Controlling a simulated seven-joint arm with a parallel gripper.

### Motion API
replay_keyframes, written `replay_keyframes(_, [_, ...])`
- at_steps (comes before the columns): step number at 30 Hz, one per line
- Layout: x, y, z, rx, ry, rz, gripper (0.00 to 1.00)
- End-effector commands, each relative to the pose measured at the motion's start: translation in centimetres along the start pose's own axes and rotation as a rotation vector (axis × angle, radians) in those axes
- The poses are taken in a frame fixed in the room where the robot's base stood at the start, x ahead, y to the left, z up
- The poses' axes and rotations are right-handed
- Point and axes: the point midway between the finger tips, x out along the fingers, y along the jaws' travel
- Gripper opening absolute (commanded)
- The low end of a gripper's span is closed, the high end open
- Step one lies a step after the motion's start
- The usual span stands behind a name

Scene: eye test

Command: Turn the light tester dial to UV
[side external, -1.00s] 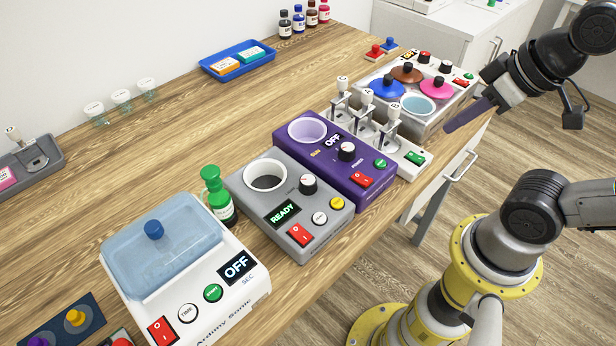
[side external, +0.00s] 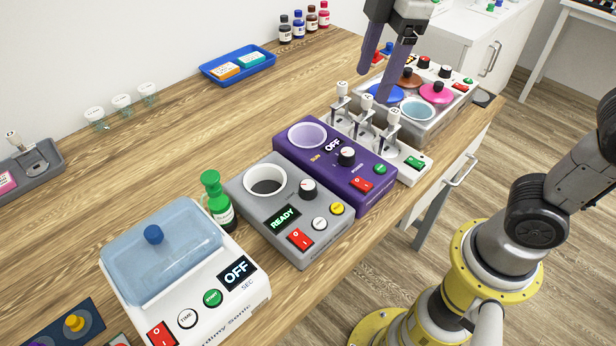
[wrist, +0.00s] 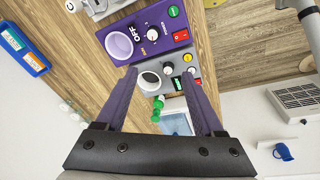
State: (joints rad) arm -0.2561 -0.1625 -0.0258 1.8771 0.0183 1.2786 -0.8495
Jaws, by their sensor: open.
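The purple tester (side external: 312,170) stands on the bench with a round lilac well and a small display reading OFF.
A rack of white-topped dispensers (side external: 366,123) stands beside the tester. Behind it is a bath unit (side external: 430,128) with coloured lids. A grey READY device (side external: 308,247), a green bottle (side external: 222,207) and a white lidded cleaner (side external: 222,303) stand toward the front.

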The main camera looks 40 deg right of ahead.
Motion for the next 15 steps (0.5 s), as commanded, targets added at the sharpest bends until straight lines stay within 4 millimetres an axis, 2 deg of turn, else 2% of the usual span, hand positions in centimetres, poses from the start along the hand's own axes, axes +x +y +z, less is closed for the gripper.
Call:
replay_keyframes(1, [0.9, 0.5, -2.0, -0.068, -0.021, -0.035, 0.70])
replay_keyframes(3, [2.0, 0.8, -4.3, -0.140, -0.042, -0.071, 0.70])
replay_keyframes(7, [4.3, 0.7, -7.7, -0.214, -0.076, -0.122, 0.70])
replay_keyframes(10, [6.0, 0.2, -9.1, -0.246, -0.099, -0.150, 0.70])
replay_keyframes(15, [7.3, -0.7, -9.7, -0.273, -0.118, -0.172, 0.70])
